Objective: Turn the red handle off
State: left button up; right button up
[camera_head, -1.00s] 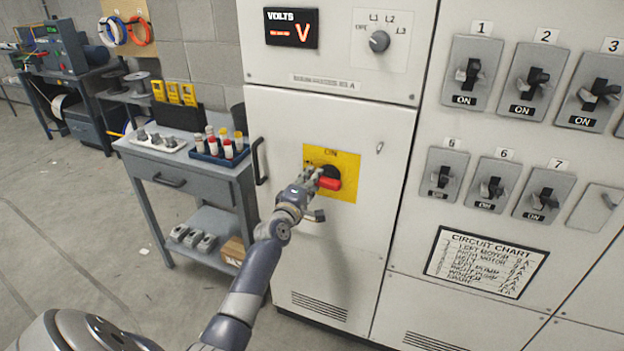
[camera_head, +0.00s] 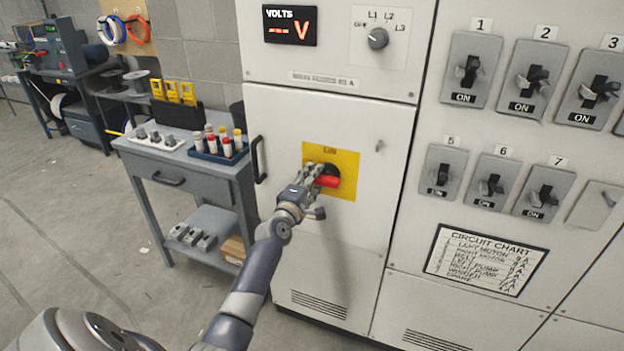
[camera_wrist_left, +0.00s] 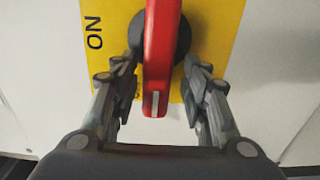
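The red handle (camera_head: 328,181) sits on a dark round hub on a yellow plate (camera_head: 347,162) on the white cabinet door. The plate reads ON above the handle in the head view. The handle lies roughly horizontal there. My left gripper (camera_head: 318,174) is at the handle, its fingers partly covering it and the hub. In the left wrist view the red handle (camera_wrist_left: 160,70) runs between the two spread fingers of my left gripper (camera_wrist_left: 162,72). A gap shows on each side, so the fingers look open and not closed on it. My right gripper is not in view.
A grey bench (camera_head: 150,165) with a blue tray of bottles (camera_head: 215,150) stands left of the cabinet. A vertical door pull (camera_head: 258,160) is left of the plate. Numbered switches (camera_head: 473,68) and a circuit chart (camera_head: 487,260) are on the right.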

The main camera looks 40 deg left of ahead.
pick_arm(q)
jog(key=shift+a, duration=0.1)
jog(key=v, duration=1.2)
dwell(0.4)
